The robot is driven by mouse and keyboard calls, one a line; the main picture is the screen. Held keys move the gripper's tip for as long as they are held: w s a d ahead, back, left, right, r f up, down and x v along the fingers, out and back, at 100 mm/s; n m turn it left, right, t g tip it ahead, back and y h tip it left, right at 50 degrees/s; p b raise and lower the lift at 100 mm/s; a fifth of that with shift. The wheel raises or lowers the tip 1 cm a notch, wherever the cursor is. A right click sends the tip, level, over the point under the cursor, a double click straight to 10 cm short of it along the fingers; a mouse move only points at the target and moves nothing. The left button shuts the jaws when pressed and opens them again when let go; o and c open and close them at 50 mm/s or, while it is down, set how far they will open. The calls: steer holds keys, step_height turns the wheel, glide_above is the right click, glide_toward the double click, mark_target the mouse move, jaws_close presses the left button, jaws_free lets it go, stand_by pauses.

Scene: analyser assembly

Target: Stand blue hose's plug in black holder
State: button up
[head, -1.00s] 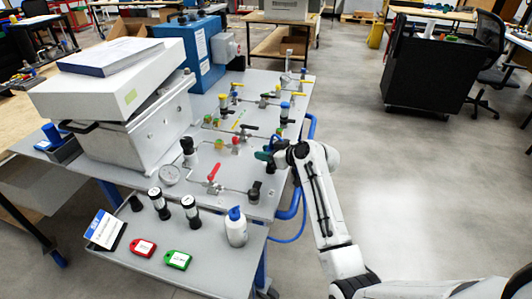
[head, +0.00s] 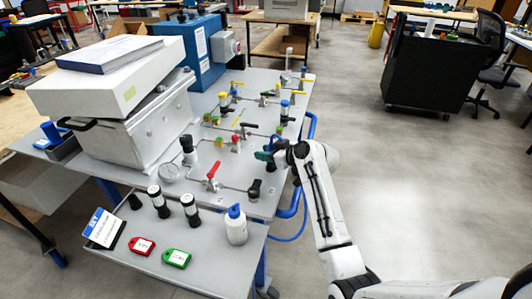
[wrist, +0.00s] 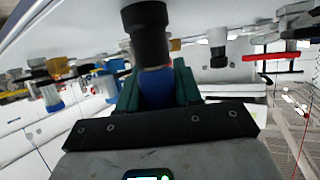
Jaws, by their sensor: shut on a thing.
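My gripper (wrist: 158,90) has green fingers and is shut on a blue piece (wrist: 157,88), taken as the blue hose's plug. A black stepped cylinder (wrist: 148,32) lines up with the blue piece in the wrist view; I cannot tell if it is part of the plug. In the head view my gripper (head: 265,155) is over the right edge of the grey panel, and the plug is too small to make out. A thin blue hose (head: 290,238) hangs below that edge. A black upright fitting (head: 255,189), perhaps the black holder, stands on the panel nearer than my gripper.
Valves, including a red-handled one (head: 213,172), and a gauge (head: 169,174) crowd the panel. The lower front shelf (head: 215,262) carries a white bottle (head: 236,228), black-and-white vials, a small black cup (head: 135,202) and red and green tags.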

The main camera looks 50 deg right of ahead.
stand_by(0.3)
steer(key=o, duration=1.1)
steer(key=shift+o, duration=0.2)
steer(key=v, duration=1)
steer(key=shift+s, duration=0.4)
steer(key=shift+r, duration=0.1)
